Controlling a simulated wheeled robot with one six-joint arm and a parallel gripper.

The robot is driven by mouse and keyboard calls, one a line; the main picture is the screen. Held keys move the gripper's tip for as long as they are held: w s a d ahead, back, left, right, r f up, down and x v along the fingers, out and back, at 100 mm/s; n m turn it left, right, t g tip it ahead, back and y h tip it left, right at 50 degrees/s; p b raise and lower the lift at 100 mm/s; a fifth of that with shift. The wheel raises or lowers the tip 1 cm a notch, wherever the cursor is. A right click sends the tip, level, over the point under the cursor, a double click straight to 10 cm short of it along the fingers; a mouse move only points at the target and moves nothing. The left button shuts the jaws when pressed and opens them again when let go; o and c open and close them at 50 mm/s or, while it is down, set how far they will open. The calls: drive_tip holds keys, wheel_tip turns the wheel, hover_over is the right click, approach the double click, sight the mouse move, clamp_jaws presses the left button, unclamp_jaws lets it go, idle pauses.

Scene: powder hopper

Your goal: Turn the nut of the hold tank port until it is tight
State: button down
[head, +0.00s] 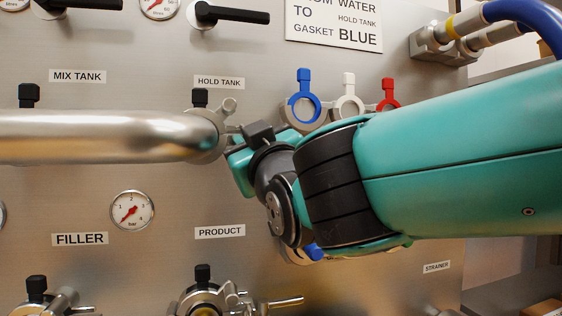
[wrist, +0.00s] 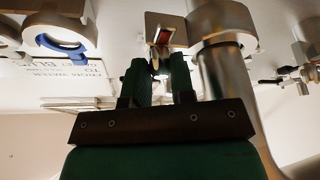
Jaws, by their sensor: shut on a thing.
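The hold tank port (head: 205,130) is under the HOLD TANK label in the head view. A thick steel pipe (head: 100,136) is joined to it from the left. My gripper (head: 236,150) is at the right side of the port's clamp; my wrist hides most of the nut there. In the wrist view my gripper (wrist: 160,72) has its two green fingers closed on a small bright metal piece, which looks like the clamp's nut. The pipe (wrist: 215,75) runs close beside the fingers on the right. How tight the nut is cannot be told.
Blue (head: 304,98), white (head: 347,98) and red (head: 389,92) gaskets hang on the panel right of the port. A sign (head: 335,22) is above them. The product port (head: 203,298) with its clamp is below. A black-handled valve (head: 232,14) is above.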

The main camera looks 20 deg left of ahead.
drive_tip(key=shift+m, duration=0.3)
drive_tip(key=c, duration=1)
unclamp_jaws()
drive_tip(key=shift+o, duration=0.2)
drive_tip(key=b+v, duration=0.3)
drive_tip(key=v, duration=1.4)
drive_tip(key=shift+s, duration=0.15)
